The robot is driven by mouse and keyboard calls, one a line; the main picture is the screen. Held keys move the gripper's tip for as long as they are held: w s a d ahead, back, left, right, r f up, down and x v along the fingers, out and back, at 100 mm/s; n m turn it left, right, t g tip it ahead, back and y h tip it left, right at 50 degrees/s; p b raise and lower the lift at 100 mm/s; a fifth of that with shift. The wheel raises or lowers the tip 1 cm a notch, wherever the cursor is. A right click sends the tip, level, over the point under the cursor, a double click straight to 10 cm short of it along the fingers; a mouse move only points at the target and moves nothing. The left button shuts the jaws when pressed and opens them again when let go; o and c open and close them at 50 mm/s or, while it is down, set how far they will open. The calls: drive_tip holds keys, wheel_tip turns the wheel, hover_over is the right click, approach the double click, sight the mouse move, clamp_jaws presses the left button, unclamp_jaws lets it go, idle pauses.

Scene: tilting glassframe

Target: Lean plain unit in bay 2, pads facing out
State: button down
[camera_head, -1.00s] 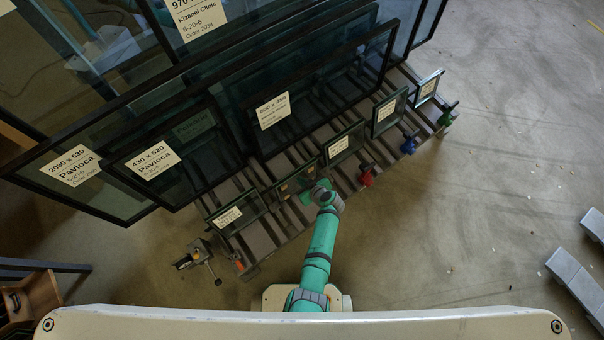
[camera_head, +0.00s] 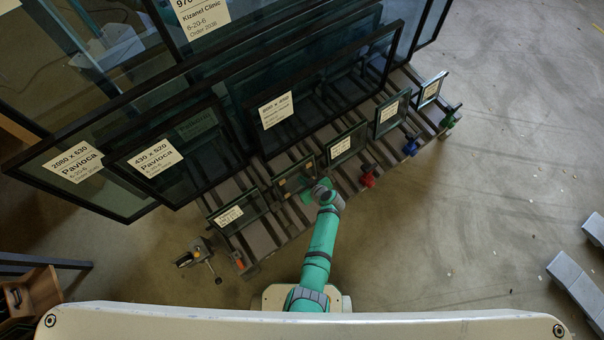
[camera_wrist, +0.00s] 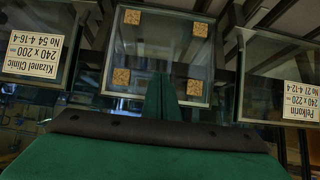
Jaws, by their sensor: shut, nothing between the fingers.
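A small unlabelled glass unit (camera_head: 294,179) stands leaning in the front row of the rack, between two labelled small units. In the wrist view this plain unit (camera_wrist: 160,45) shows brown cork pads at its corners, on the face toward the camera. My gripper (camera_head: 309,196) is right in front of it. In the wrist view its green fingers (camera_wrist: 162,98) are together with nothing between them, overlapping the pane's lower middle in the picture. I cannot tell whether they touch the glass. No bay number is readable.
Labelled units flank it: one at left (camera_head: 238,210), one at right (camera_head: 346,145). Large dark-framed panes (camera_head: 277,110) stand behind. Red (camera_head: 368,178), blue (camera_head: 410,147) and green (camera_head: 449,120) clamps line the rack's front edge.

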drive_tip(key=shift+s+d, duration=0.85)
drive_tip(key=shift+s, duration=0.3)
drive_tip(key=shift+s+d, duration=0.85)
drive_tip(key=shift+s, duration=0.3)
